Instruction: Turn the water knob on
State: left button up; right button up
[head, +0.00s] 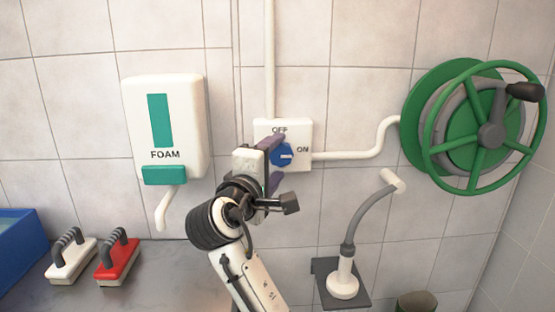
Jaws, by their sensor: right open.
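The blue water knob (284,157) sits on a white wall plate (300,129) marked OFF above it and ON to its right. A small pale mark on the knob's face looks roughly sideways, but it is too small to read surely. My right gripper (277,161) is open in front of the plate. One purple finger is at the knob's upper left and the other below it. The gripper hides part of the plate's left side, and I cannot tell whether the fingers touch the knob. My left gripper is not in view.
A FOAM dispenser (189,120) hangs left of the plate. A green hose reel (460,125) is on the wall at right, joined by a white pipe (350,154). A nozzle (342,283) stands below. Red (118,258) and white (72,262) brushes lie on the counter (170,275).

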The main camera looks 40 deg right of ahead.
jog(key=b+v, duration=0.1)
jog(key=v, duration=0.8)
